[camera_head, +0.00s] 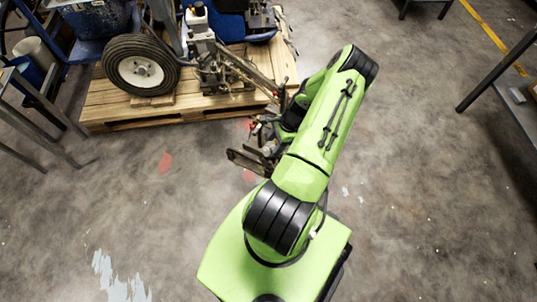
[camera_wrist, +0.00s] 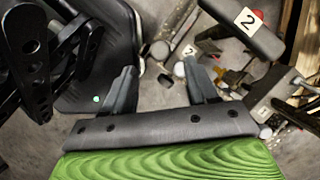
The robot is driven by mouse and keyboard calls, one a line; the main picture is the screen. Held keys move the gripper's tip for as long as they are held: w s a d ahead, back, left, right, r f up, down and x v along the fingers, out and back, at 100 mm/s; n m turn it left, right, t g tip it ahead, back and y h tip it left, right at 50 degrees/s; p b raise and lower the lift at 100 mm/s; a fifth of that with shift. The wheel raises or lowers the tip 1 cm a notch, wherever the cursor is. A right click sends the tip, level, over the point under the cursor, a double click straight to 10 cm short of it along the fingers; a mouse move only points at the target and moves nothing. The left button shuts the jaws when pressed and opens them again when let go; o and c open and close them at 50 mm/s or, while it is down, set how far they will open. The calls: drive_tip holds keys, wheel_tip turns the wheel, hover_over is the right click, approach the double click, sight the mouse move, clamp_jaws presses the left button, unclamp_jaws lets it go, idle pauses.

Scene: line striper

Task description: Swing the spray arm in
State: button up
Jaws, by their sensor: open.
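The line striper stands on a wooden pallet at the top of the head view. Its spray arm (camera_head: 248,72) is a thin metal bar that runs down and right from the machine toward my arm. The arm's outer end is in a cluster of dark and metal parts (camera_head: 250,160), partly hidden by my green arm. My gripper (camera_wrist: 162,78) is open in the wrist view, with its two dark fingers apart. Between and beyond the fingers are small metal fittings (camera_wrist: 160,50) and a tag marked 2. I see nothing clasped, and cannot tell whether a finger touches anything.
The pallet (camera_head: 105,118) and a large black wheel (camera_head: 140,65) are at upper left. Metal stands (camera_head: 40,130) are at the left edge, and a table (camera_head: 500,65) is at the right. The concrete floor at lower left and lower right is clear. A dark bar with a 2 label (camera_wrist: 248,20) is at upper right in the wrist view.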

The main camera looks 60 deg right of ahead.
sight(268, 154)
drive_tip(key=b+x, duration=0.1)
drive_tip(key=x, duration=0.5)
drive_tip(key=shift+w+a+f+b, duration=0.1)
drive_tip(key=shift+f+b, duration=0.15)
drive_tip(key=shift+b, duration=0.1)
clamp_jaws()
